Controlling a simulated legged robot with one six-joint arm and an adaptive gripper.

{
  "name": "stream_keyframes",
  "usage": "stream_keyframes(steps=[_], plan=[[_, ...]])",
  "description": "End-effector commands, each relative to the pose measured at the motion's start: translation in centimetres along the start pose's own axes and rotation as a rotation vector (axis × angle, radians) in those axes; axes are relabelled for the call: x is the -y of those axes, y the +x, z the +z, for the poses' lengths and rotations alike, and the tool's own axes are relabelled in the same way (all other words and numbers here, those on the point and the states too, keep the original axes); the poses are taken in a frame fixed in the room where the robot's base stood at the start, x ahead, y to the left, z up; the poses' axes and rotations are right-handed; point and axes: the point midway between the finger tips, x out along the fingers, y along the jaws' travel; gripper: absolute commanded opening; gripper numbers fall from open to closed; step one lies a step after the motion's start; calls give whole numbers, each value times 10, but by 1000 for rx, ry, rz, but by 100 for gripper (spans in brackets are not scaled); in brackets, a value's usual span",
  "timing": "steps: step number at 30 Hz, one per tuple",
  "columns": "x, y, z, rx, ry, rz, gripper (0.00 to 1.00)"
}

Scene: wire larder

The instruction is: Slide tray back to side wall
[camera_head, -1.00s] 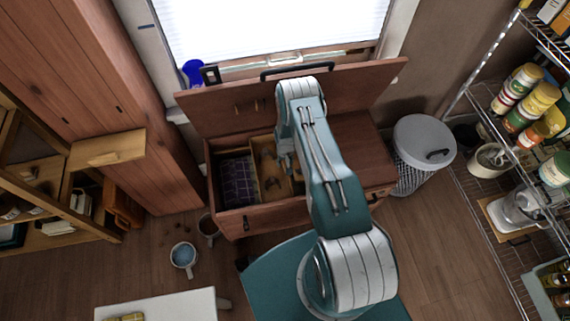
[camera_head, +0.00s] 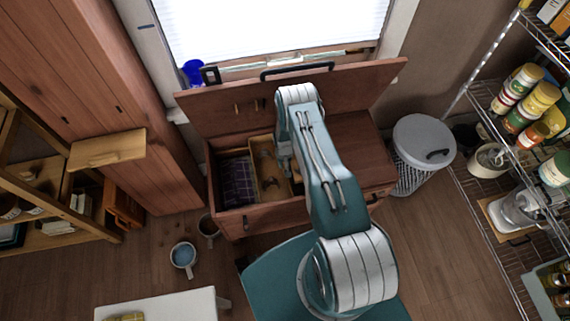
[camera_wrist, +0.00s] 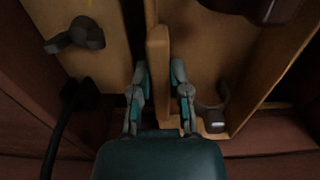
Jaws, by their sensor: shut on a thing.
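The open wooden chest (camera_head: 262,218) stands below the window. A light wooden tray (camera_head: 268,188) sits inside it, right of a dark checked cloth (camera_head: 238,185). My gripper (camera_head: 285,165) reaches down into the chest at the tray; the arm partly covers it in the head view. In the wrist view, my gripper (camera_wrist: 162,85) has one finger on each side of an upright wooden tray wall (camera_wrist: 158,70) and is shut on it. A dark curved item (camera_wrist: 212,108) lies on the tray floor to the right. The tray's far parts are out of the wrist view.
The raised lid (camera_head: 225,110) leans back behind the chest. A grey lidded bin (camera_head: 424,140) and wire shelving with jars stand at right.

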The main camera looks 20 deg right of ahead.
Motion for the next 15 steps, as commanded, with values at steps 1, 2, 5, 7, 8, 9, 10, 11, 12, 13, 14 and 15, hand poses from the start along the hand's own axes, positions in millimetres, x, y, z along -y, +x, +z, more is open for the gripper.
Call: stream_keyframes(steps=[1, 2, 5, 7, 8, 9, 10, 11, 12, 13, 14, 15], plan=[[5, 1, 0, 0, -1, 0, 0], [9, 1, 0, 0, -2, 0, 0], [24, 1, 1, 1, -4, 0, 0], [38, 1, 1, 1, -5, 1, 0], [45, 1, 1, 2, -6, 1, 0], [54, 1, 1, 2, -6, 1, 0], [61, 1, 1, 2, -6, 1, 0], [68, 2, 2, 3, -7, 1, 0], [77, 2, 2, 3, -6, 1, 0], [84, 2, 2, 3, -7, 1, 0], [91, 2, 1, 2, -6, 1, 0], [100, 2, 1, 2, -7, 1, 0]])
